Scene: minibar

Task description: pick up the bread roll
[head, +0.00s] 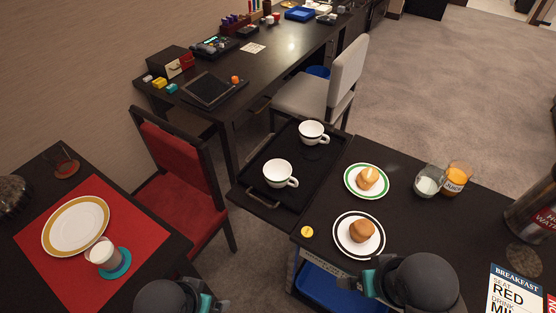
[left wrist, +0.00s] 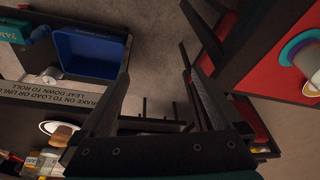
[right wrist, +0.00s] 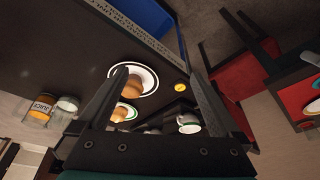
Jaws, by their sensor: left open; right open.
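A brown bread roll (head: 361,231) lies on a white plate with a black rim (head: 343,248) on the dark counter. A similar golden bun (head: 367,178) lies on a green-rimmed plate (head: 350,190) behind it. I cannot tell for certain which one is the bread roll meant. My right gripper (right wrist: 158,72) is open and empty. It is close to the black-rimmed plate, whose roll (right wrist: 135,87) shows between its fingers in the right wrist view. My left gripper (left wrist: 157,72) is open and empty, between the counter and the red-mat table.
A milk glass (head: 428,182) and a juice glass (head: 456,180) stand right of the plates. Two white cups (head: 279,173) stand on a black tray (head: 252,179). A yellow disc (head: 307,231) lies near the counter edge. A red chair (head: 180,190) stands left of the counter.

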